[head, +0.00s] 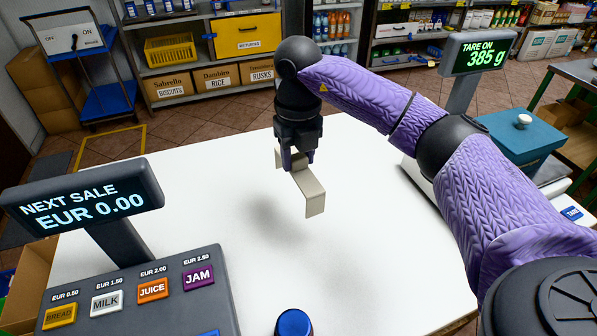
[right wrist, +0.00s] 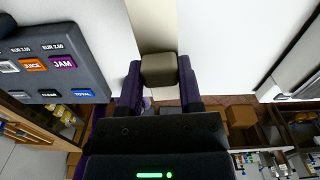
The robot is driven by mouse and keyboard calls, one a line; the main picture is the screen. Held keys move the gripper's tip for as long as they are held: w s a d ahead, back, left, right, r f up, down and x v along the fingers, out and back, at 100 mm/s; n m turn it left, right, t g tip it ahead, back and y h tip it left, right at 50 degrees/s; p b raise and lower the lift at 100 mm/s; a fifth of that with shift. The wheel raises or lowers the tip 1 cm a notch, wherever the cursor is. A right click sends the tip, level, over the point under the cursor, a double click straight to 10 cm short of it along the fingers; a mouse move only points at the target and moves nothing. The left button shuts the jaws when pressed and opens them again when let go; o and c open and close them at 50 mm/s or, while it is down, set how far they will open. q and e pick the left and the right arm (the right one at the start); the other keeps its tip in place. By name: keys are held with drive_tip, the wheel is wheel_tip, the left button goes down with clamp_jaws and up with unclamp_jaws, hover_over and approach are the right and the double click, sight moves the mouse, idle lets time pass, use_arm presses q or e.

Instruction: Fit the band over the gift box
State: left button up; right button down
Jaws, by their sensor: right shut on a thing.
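The band (head: 308,188) is a beige strip bent down at its ends. My right gripper (head: 298,158) is shut on it near the middle and holds it above the white counter, with a soft shadow below. In the right wrist view the band (right wrist: 154,28) runs away from between the fingers (right wrist: 158,80). A teal box with a white knob on top (head: 512,138), which looks like the gift box, stands at the right by the scale display. The band is well to the left of this box and apart from it. My left gripper is not in view.
The scale display (head: 478,52) reads "TARE ON 385 g" beside the teal box. A till with price keys (head: 140,295) stands at the front left of the white counter (head: 200,190). A blue-topped object (head: 293,322) is at the front edge. The counter's middle is clear.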

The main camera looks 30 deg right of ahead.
wheel_tip(320, 180, up, 13)
drive_tip(key=p, duration=1)
drive_tip(key=shift+f+p, duration=0.2)
drive_tip(key=shift+p, duration=0.2)
